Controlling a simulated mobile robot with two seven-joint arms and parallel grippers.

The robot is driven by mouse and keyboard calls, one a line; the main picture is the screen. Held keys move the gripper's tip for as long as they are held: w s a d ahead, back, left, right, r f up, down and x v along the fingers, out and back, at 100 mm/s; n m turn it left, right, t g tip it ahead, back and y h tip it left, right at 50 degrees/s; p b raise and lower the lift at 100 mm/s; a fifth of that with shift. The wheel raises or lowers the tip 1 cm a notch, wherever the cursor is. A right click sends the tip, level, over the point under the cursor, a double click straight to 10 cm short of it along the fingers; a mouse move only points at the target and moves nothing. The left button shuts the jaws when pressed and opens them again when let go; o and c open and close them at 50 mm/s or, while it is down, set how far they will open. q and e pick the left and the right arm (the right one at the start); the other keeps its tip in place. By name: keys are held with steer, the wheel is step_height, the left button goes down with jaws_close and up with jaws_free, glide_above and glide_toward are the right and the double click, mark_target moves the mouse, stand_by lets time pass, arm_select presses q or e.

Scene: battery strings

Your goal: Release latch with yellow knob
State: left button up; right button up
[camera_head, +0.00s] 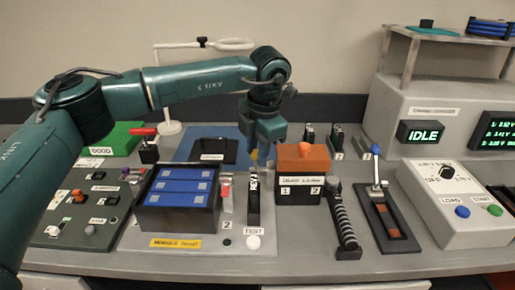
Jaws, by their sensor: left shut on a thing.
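My left gripper (264,143) reaches in from the left and points down over the middle of the bench. It is shut on the yellow knob (254,155), of which only a small part shows beside the fingers. Just below the knob stands a dark upright piece (254,196) with a white label, at the right side of the test fixture. The latch itself is mostly hidden, so I cannot tell its position. My right gripper is not in view.
A black box with blue cells (178,196) stands left of the gripper. A dark box with an orange knob (302,178) stands close on the right. Further right are a blue-tipped lever (377,165), a white control box (455,205) and an "IDLE" display (421,134).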

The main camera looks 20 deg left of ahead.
arm_select(q)
steer(key=c, duration=0.3)
steer(key=m, duration=0.1)
steer(key=w+a+m, duration=0.1)
steer(key=m, duration=0.1)
steer(key=w+m+h, duration=0.1)
steer(key=m, duration=0.3)
steer(key=w+m+p, duration=0.1)
steer(key=w+m, duration=0.1)
steer(key=m, duration=0.2)
steer(key=w+a+m+h+p, duration=0.1)
steer(key=m, duration=0.4)
steer(key=shift+w+t+h, duration=0.2)
steer(key=shift+t+h, duration=0.1)
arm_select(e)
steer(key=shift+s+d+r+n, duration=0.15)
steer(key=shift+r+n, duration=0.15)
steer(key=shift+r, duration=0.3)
arm_select(q)
steer(key=shift+d, duration=0.1)
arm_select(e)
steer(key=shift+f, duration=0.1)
